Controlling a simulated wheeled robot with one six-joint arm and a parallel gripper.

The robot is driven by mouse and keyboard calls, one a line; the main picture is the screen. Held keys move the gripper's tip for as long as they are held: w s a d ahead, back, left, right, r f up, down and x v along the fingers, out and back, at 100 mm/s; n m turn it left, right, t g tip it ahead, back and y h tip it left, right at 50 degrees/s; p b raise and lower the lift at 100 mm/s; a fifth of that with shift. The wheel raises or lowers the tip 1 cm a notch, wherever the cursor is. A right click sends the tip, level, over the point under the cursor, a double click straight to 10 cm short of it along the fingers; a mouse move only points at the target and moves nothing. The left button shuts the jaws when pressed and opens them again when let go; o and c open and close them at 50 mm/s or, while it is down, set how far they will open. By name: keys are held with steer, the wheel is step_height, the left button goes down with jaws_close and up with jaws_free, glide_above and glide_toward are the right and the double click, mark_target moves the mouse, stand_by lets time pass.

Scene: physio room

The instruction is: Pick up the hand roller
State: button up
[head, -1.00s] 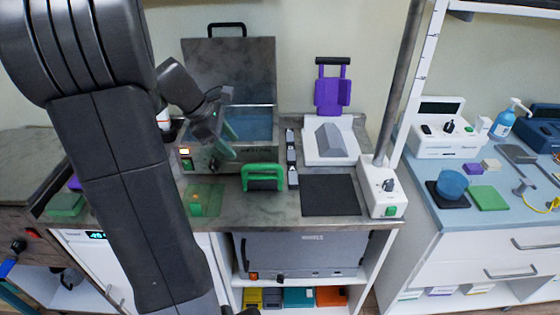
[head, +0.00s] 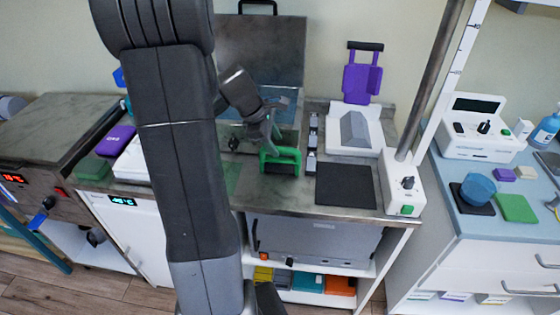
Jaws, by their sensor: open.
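The hand roller (head: 283,169), with a green frame handle and a dark roller, sits on the grey stone counter, left of a black mat. My gripper (head: 270,138) is open, just above and at the left end of the roller's green handle. It overlaps part of the handle in the head view, and I cannot tell whether it touches. My arm hides the counter to the left of the roller.
The black mat (head: 346,185) lies to the right. Small grey items (head: 312,142) stand in a row between. Behind is an open-lidded steel bath (head: 262,55). A pole on a white base (head: 403,186) stands at the counter's right end.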

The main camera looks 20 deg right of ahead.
mark_target(279, 150)
steer(key=x, duration=0.4)
steer(key=shift+s+a+f, duration=0.1)
steer(key=shift+a, duration=0.1)
jaws_close()
